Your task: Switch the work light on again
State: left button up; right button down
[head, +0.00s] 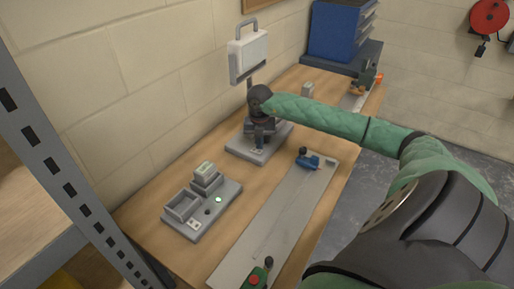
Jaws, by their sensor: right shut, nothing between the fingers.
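The work light (248,54) is a pale rectangular panel with a handle, on a post near the wall at the back left of the bench. I cannot tell if it is lit. A grey base plate (236,147) lies under the post, with a small pale label on it. My right gripper (259,143) points down over this plate, shut and empty. Its tips are at or just above the plate; I cannot tell if they touch. The gripper and wrist hide the middle of the plate, and no switch shows clearly. My left gripper is not in view.
A long grey strip (262,232) carries a blue clamp (308,161) and a green one (256,277). Blue drawers (338,30) stand at the back.

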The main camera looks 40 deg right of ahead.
jog(key=shift+f, duration=0.3)
dwell(0.4)
jog(key=shift+f+b, duration=0.7)
jog(key=shift+b, duration=0.05)
dwell(0.4)
jog(key=shift+r, duration=0.15)
jog(key=shift+r+p, duration=0.95)
jog(key=shift+r, duration=2.4)
